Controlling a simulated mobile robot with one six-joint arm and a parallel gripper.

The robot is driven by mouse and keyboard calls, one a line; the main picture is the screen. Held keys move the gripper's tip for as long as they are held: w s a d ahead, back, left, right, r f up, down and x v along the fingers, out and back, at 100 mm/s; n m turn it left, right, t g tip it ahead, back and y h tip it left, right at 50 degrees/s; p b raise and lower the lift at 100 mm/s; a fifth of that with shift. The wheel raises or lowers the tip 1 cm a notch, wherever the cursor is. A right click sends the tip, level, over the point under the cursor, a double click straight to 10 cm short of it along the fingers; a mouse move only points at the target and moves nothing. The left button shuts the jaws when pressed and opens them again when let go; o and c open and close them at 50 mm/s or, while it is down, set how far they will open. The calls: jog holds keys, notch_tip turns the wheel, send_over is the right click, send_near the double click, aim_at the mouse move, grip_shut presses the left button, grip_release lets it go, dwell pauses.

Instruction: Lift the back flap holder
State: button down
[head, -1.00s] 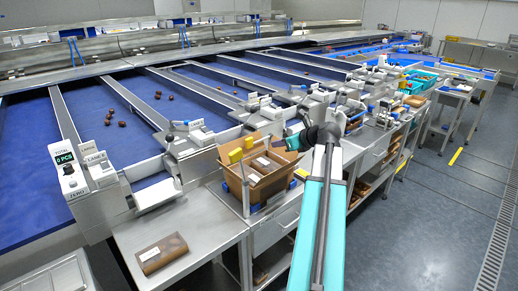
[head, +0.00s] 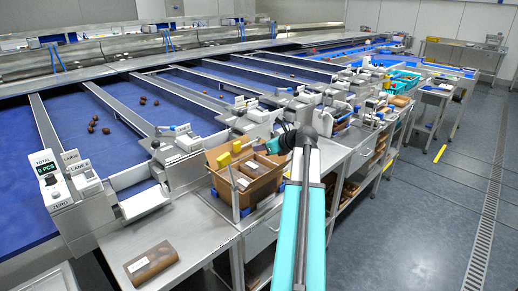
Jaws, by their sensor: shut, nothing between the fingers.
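An open brown cardboard box (head: 238,199) stands on the steel bench in the middle of the view. Two small yellow pieces, one nearer (head: 224,160) and one farther back (head: 237,147), sit at its upper left edge. They look like flap holders; the picture is too small to tell exactly how they grip the flaps. My gripper (head: 264,148) is shut and empty, just right of the farther yellow piece and over the back of the box. It looks apart from that piece. The fingertips are small and dark.
A flat brown pack with a white label (head: 151,262) lies on the bench at the front. Lane display units (head: 52,178) stand at the left, beside blue belts with several dates. More stations line the bench behind my arm. The floor at right is clear.

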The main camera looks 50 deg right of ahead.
jog(key=shift+p+x, duration=0.7)
jog(key=shift+x, duration=3.05)
